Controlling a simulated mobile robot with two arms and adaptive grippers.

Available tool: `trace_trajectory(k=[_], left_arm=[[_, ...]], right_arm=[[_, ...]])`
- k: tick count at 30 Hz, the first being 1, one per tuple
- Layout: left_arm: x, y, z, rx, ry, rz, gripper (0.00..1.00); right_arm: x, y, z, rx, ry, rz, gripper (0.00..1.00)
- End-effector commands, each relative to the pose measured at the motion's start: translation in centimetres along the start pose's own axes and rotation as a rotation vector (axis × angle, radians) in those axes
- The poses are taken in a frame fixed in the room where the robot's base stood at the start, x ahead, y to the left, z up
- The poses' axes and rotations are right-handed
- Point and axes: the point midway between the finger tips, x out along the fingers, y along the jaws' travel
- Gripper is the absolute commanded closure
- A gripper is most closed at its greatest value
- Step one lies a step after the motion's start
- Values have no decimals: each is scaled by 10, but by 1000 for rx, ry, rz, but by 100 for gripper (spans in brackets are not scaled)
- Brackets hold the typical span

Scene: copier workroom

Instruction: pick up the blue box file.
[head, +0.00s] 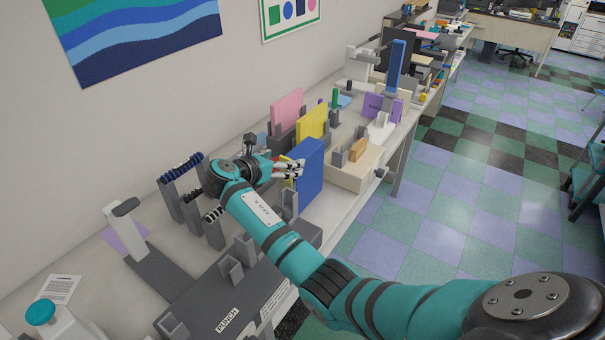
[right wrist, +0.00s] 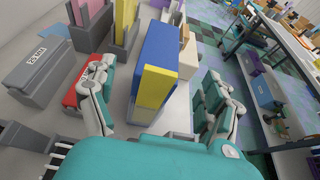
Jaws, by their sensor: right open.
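The blue box file (head: 309,175) stands upright on the long counter, near its front edge. In the right wrist view the blue box file (right wrist: 155,45) shows a yellow face (right wrist: 153,87) towards the camera. My right gripper (head: 290,168) is beside the file at its left in the head view. In the right wrist view my right gripper (right wrist: 160,72) is open, with one finger at each side of the file and gaps between them. I cannot see it touching the file. My left gripper is not in view.
A yellow file (head: 312,123) and a pink file (head: 287,106) stand in grey holders behind. A grey punch (head: 226,300) and binding combs (head: 183,168) are nearer. A red object (right wrist: 72,95) lies left of the fingers.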

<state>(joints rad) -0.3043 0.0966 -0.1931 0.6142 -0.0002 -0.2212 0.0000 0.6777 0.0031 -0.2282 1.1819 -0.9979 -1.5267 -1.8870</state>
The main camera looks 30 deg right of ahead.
Motion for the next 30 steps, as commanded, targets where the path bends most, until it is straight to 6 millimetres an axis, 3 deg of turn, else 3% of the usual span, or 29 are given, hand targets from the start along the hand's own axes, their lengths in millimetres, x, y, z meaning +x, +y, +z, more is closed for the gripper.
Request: trace_trajectory(k=[3, 11, 19, 28, 30], left_arm=[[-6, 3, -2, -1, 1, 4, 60], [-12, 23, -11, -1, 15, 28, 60], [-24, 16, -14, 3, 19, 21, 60], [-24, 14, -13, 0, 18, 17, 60], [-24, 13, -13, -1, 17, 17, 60]], right_arm=[[19, 0, 2, -1, 0, -2, 15], [38, 0, 5, 0, 0, -1, 15], [76, 0, 10, -1, 0, -2, 15], [83, 0, 8, 2, 0, 0, 15], [82, 0, 8, 2, 0, 0, 22]])
